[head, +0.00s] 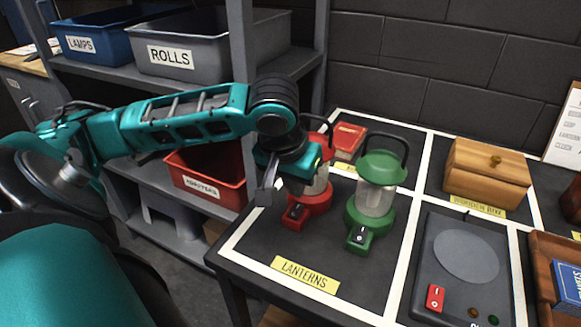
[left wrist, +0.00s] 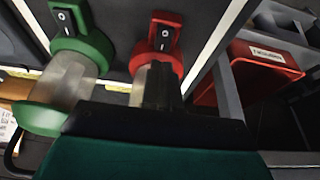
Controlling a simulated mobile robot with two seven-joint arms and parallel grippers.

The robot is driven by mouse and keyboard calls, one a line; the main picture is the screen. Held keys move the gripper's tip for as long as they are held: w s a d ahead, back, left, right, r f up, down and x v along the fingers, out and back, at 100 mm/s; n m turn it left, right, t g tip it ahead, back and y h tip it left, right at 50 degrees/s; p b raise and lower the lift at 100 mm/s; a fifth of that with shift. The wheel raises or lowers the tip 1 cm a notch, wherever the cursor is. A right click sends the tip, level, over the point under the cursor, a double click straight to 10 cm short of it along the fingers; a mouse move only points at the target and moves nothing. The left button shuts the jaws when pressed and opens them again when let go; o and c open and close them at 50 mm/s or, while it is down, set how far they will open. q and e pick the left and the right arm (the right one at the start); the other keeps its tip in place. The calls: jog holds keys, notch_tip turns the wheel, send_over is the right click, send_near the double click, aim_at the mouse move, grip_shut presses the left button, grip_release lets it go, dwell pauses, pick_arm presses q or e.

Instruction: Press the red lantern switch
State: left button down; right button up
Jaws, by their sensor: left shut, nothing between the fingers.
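The red lantern (head: 318,196) stands upright on the dark table, partly hidden behind my left gripper. Its black rocker switch (head: 295,211) is on the red block at the front of its base. My left gripper (head: 266,193) is shut and empty, pointing down just left of the lantern and slightly above the switch in the picture. In the left wrist view the closed dark fingers (left wrist: 158,88) overlap the lantern's clear body, and the red lantern's switch (left wrist: 164,37) lies beyond the fingertips. I cannot tell whether they touch. My right gripper is out of view.
A green lantern (head: 376,185) with its own switch (head: 361,236) stands close to the right. A device with a red switch (head: 435,298) and a wooden box (head: 487,174) are further right. Shelves with bins (head: 212,45) stand behind my left arm.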

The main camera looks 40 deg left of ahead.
aim_at(299, 206)
pick_arm(q)
notch_tip(299, 206, down, 3)
jog(key=shift+w+b, duration=0.15)
jog(key=shift+b, duration=0.3)
jog(key=shift+w+f, duration=0.1)
jog(key=shift+f, duration=0.45)
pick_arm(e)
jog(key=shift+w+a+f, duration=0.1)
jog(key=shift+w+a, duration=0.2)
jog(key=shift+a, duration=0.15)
